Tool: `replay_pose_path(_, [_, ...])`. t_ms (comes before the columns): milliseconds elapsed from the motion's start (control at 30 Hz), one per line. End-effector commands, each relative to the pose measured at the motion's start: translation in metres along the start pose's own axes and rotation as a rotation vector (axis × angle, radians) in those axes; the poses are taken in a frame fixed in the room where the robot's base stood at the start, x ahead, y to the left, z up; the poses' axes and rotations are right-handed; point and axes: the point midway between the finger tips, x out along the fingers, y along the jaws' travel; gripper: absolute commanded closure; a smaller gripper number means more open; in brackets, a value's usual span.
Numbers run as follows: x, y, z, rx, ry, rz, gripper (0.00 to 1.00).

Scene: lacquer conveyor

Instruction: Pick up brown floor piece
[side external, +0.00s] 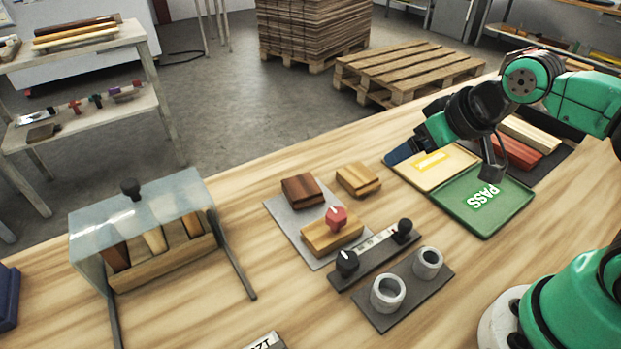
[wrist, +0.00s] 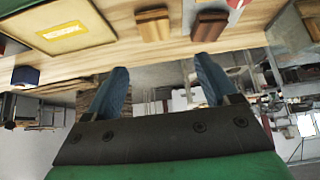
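A dark brown wooden block (side external: 301,190) lies on a grey plate (side external: 283,216) near the middle of the table. It also shows at the top of the wrist view (wrist: 209,25). A lighter tan block (side external: 358,179) lies to its right, and it shows to its left in the wrist view (wrist: 153,24). My gripper (side external: 398,154) is in the air by the tan tray, to the right of both blocks. In the wrist view its blue fingers (wrist: 160,66) are spread apart with nothing between them.
A wooden block with a red knob (side external: 326,235) is in front of the brown block. A black-knobbed bar (side external: 375,254) and a plate with two metal cups (side external: 385,320) are nearer. A tan tray (side external: 462,158) and green PASS tray (side external: 520,203) are right; a clear-covered rack (side external: 140,215) is left.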

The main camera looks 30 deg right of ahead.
Motion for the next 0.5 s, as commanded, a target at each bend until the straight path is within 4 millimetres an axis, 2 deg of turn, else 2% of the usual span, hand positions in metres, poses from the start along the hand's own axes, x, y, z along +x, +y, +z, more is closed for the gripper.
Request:
replay_pose_path(67, [0.000, 0.000, 0.000, 0.000, 0.000, 0.000, 0.00])
replay_pose_path(333, [0.001, -0.001, -0.001, 0.024, -0.008, -0.007, 0.00])
replay_pose_path(433, [0.004, -0.003, -0.007, 0.126, -0.044, -0.036, 0.00])
replay_pose_path(500, [0.008, -0.005, -0.013, 0.253, -0.089, -0.070, 0.00])
